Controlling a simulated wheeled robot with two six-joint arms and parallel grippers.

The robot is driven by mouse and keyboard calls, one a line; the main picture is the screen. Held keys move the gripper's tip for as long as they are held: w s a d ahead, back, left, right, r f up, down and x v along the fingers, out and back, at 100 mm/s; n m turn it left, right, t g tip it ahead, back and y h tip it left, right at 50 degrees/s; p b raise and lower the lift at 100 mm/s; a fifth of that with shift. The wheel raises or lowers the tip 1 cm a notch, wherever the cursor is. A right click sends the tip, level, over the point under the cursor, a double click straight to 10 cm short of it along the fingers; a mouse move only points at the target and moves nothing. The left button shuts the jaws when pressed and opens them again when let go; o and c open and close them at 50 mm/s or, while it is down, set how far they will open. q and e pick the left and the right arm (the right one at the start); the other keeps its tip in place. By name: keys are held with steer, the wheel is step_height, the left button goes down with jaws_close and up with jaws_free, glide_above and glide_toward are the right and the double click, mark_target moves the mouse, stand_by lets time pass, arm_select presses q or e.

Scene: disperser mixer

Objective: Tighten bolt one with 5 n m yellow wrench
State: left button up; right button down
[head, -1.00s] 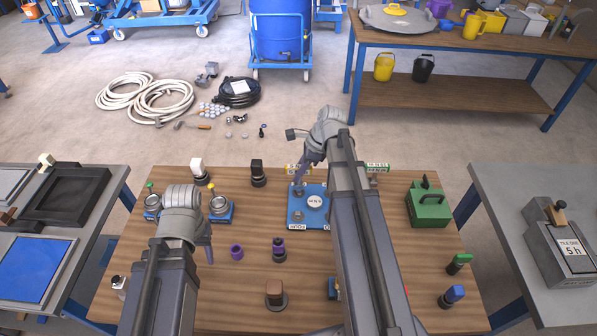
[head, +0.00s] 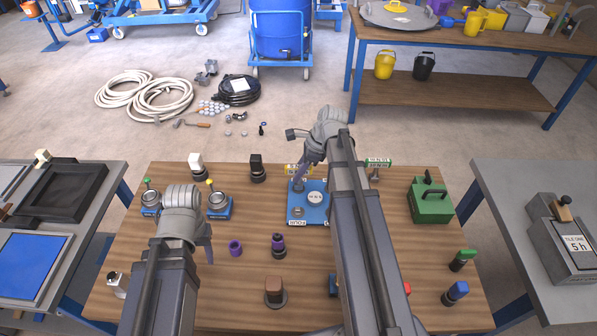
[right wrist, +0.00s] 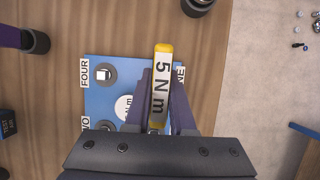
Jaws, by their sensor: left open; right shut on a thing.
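The yellow wrench (right wrist: 162,85), with a white "5 N m" label, is held between the fingers of my right gripper (right wrist: 160,112). The plate carries a round white disc (right wrist: 124,108) and a bolt (right wrist: 104,73) beside the word FOUR. The ONE label (right wrist: 180,77) is partly covered by a finger. Bolt one is hidden under the wrench and gripper. My left gripper (head: 208,250) is open and empty over the table's left part.
A green-labelled piece (head: 378,162) stands right of my right arm. A green box (head: 431,204) is further right.

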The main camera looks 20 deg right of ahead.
arm_select(q)
steer(key=shift+f, duration=0.1)
arm_select(e)
steer(key=c, duration=0.7)
jaws_free()
steer(key=shift+f, duration=0.1)
steer(key=p+v, duration=0.7)
steer(key=v, duration=0.1)
steer(key=shift+a, duration=0.1)
arm_select(q)
step_height(320, 180, up, 7)
